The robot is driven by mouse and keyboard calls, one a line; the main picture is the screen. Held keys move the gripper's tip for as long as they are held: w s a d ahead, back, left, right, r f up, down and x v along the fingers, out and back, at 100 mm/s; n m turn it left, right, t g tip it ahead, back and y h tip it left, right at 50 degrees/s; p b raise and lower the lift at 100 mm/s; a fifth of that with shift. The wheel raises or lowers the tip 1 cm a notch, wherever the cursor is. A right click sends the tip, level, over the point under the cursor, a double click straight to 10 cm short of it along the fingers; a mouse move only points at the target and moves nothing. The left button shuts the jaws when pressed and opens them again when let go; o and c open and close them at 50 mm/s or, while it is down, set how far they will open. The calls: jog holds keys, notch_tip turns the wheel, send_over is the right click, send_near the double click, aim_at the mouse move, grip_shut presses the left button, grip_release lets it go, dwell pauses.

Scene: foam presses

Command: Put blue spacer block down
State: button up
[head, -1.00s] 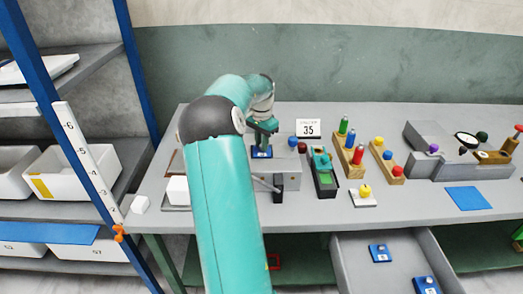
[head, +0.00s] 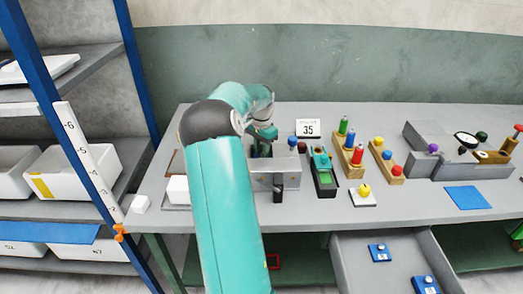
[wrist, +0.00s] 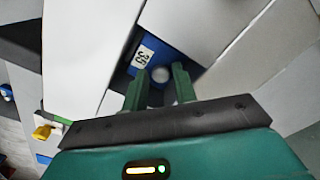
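The blue spacer block (wrist: 147,50), with a white label reading 35 and a pale round knob, shows in the wrist view. It sits low in the gap between pale grey surfaces of the press (head: 287,173). In the head view I cannot make the block out clearly below my gripper (head: 262,133). In the wrist view the two green fingers of my gripper (wrist: 160,82) stand apart, one on each side of the knob, with what looks like a narrow gap to it. The fingers look open. The block's underside is hidden.
A white card reading 35 (head: 308,129) stands behind the press. A green-topped device (head: 323,172) and a wooden peg rack (head: 349,157) stand to the right. An open drawer (head: 352,262) below holds more blue blocks. A blue mat (head: 467,197) lies at right.

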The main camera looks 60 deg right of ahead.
aim_at(261, 153)
notch_tip(261, 153, up, 12)
dwell(0.4)
jog(key=shift+w, duration=0.1)
jog(key=w+a+r+n+t, duration=0.1)
jog(key=w+a+r+n, duration=0.2)
jog(key=a, duration=0.7)
jog(key=w+a+r+n+t, duration=0.1)
jog(key=w+a+r+n, duration=0.2)
jog(key=a, duration=0.7)
jog(key=w+a+r+n+t, duration=0.1)
jog(key=w+a+r+n, duration=0.2)
jog(key=a, duration=0.7)
jog(key=s+a+f+n+t, duration=0.1)
jog(key=s+a+n, duration=0.2)
jog(key=a, duration=0.6)
jog(key=s+a+f+n, duration=0.2)
jog(key=a+n, duration=0.3)
jog(key=a, duration=0.4)
jog(key=s+a+f+n+t, duration=0.1)
jog(key=s+a+n, duration=0.3)
jog(key=a, duration=0.5)
jog(key=shift+s+a+f+n+t, duration=0.3)
jog(key=shift+s+a+f, duration=0.1)
jog(key=shift+f, duration=0.35)
